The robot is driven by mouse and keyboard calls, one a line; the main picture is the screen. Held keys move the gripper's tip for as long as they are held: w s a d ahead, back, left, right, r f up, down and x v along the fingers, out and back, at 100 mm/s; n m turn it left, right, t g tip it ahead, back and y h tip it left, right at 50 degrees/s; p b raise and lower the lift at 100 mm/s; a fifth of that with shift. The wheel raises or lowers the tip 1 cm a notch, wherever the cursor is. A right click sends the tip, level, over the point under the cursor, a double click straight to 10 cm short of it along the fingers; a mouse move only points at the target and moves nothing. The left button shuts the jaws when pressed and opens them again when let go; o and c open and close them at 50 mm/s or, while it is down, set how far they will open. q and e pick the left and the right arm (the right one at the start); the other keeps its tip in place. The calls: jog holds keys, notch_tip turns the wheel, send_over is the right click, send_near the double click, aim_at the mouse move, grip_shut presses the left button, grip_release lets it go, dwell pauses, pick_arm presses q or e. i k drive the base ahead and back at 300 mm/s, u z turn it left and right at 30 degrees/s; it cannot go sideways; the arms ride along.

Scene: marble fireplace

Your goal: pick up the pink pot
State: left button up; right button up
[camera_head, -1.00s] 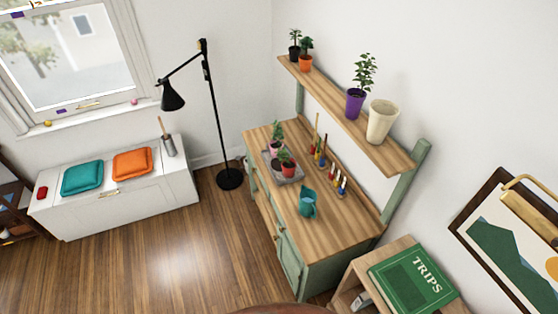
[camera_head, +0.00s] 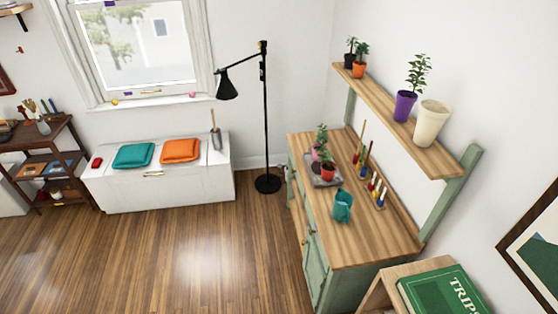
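A small pink pot (camera_head: 317,152) with a green plant stands on a grey tray (camera_head: 312,171) on the wooden top of a green cabinet, right of the middle of the head view. Neither of my grippers shows in this view.
A shelf (camera_head: 397,124) with potted plants and a cream pot hangs above. A black floor lamp (camera_head: 266,120) stands left of the cabinet. The wooden floor (camera_head: 180,250) is open.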

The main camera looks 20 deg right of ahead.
aim_at(316, 145)
jog(key=u, duration=0.9)
jog(key=i, duration=1.95)
jog(key=z, duration=1.35)
jog(key=i, duration=0.85)
jog(key=z, duration=1)
